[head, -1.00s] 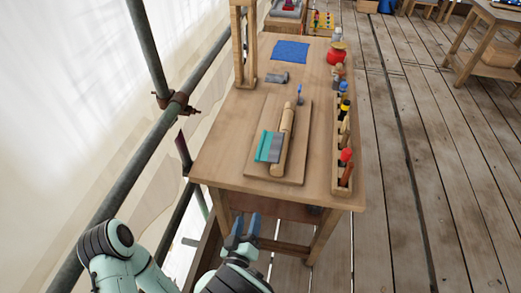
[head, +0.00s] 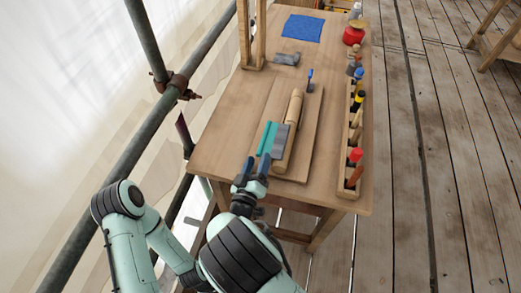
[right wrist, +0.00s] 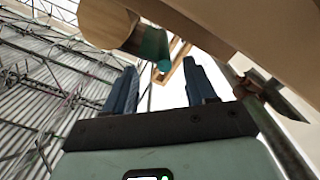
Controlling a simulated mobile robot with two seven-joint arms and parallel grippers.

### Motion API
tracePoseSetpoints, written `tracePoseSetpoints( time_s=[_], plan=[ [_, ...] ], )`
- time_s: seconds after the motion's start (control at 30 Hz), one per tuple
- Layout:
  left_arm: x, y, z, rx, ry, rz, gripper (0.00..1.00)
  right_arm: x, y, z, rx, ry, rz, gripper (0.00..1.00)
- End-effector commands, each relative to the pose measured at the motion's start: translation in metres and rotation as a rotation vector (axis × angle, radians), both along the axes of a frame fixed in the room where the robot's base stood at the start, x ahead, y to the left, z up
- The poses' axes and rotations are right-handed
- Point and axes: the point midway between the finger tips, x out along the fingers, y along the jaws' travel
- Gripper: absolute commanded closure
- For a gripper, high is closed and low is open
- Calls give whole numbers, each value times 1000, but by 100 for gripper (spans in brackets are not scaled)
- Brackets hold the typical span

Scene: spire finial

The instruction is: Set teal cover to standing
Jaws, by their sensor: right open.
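The teal cover (head: 267,138) is a thin strip leaning along the left side of a grey piece (head: 280,140), next to a wooden rod (head: 291,125) on a wooden board (head: 302,158). My right gripper (head: 257,164) is open, just in front of the near end of the cover, at the table's front edge. In the right wrist view, the cover's teal end (right wrist: 153,46) shows beyond and between the two blue fingers (right wrist: 162,82), beside the rod's round end (right wrist: 105,22). I see no contact. My left gripper is not in view.
A wooden rack (head: 352,150) with several coloured-handled tools lines the table's right side. A blue cloth (head: 303,28), a grey block (head: 287,59) and a red pot (head: 353,34) stand farther back. A wooden frame rises at the back left (head: 252,40). Scaffold pipes run left of the table.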

Motion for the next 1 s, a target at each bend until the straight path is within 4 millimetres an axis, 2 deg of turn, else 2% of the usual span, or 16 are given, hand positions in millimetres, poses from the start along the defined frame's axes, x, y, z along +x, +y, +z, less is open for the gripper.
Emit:
tracePoseSetpoints(
  time_s=[0.1, 0.23, 0.4, 0.63, 0.67, 0.8, 0.83, 1.0],
  plan=[
    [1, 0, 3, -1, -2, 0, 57, 20, -6, 1, 0, -1, -1, 44],
    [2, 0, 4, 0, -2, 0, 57, 34, -9, 0, 0, 0, 0, 44],
    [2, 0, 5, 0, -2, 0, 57, 41, -11, 0, 0, 1, 1, 44],
    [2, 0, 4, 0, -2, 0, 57, 41, -11, 0, 0, 1, 2, 44],
    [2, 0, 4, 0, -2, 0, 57, 41, -11, 0, 0, 1, 2, 51],
    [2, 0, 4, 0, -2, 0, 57, 41, -11, -1, 0, 1, 2, 96],
    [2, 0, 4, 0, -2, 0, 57, 41, -11, -1, 0, 1, 2, 100],
    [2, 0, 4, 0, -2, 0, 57, 41, -11, -1, 2, 3, 0, 100]
  ],
)
